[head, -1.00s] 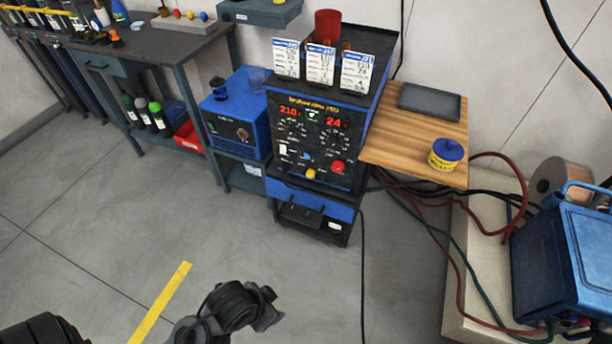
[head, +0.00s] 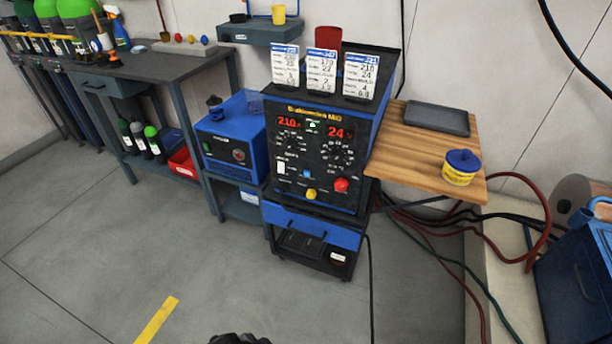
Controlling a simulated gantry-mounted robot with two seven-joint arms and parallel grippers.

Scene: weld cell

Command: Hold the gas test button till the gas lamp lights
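The welding machine (head: 315,160) stands in the middle of the head view, its dark front panel facing me. Its red displays read about 210 and 24. A blue button (head: 307,173), a yellow knob (head: 311,194) and a red button (head: 341,185) sit low on the panel; I cannot read which one is marked gas test. A small green-white mark (head: 313,125) shows between the displays; I cannot tell whether it is the gas lamp or lit. Neither gripper shows; only a dark piece of my arm peeks in at the bottom edge, well short of the panel.
A wooden side shelf (head: 400,165) with a grey tray (head: 437,119) and a yellow tub (head: 461,168) juts out right of the machine. A blue box unit (head: 230,140) stands left. Cables run along the floor at right. The floor in front is clear.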

